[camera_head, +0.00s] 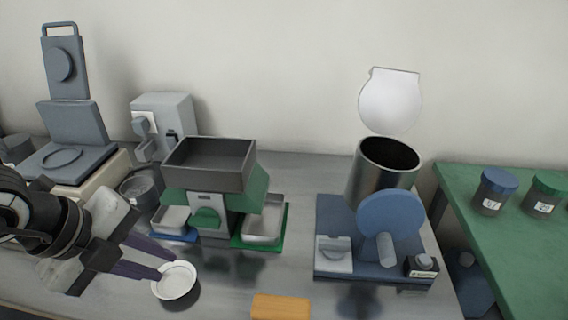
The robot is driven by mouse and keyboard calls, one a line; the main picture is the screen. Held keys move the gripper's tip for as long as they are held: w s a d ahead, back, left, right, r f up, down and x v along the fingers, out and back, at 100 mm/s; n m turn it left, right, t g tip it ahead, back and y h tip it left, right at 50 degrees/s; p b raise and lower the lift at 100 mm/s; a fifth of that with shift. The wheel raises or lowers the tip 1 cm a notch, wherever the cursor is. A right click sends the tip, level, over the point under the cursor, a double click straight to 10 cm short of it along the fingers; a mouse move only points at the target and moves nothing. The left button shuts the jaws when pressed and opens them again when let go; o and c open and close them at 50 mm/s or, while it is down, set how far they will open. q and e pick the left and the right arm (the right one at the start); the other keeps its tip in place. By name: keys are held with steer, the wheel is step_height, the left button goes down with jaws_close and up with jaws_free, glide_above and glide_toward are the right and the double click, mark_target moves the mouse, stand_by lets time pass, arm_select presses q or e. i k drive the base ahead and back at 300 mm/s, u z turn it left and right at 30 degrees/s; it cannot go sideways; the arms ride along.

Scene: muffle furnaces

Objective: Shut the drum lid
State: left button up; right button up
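The drum (375,190) is a dark metal cylinder on a blue machine base (330,262) at the right of the bench. Its mouth faces up and is uncovered. The pale round drum lid (391,101) stands upright above and behind the mouth, swung open. My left gripper (167,262) is at the lower left, far from the drum. Its two dark purple fingers are apart, with their tips beside a small white dish (175,281). I cannot tell whether they touch the dish's rim. My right gripper is not in view.
A green splitter with a grey hopper (209,160) and metal pans (264,219) stands mid-bench, between my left gripper and the drum. An orange block (280,307) lies at the front edge. A green table (510,235) with lidded jars (494,192) is at right.

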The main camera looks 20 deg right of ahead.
mark_target(389, 103)
steer(key=z, duration=1.2)
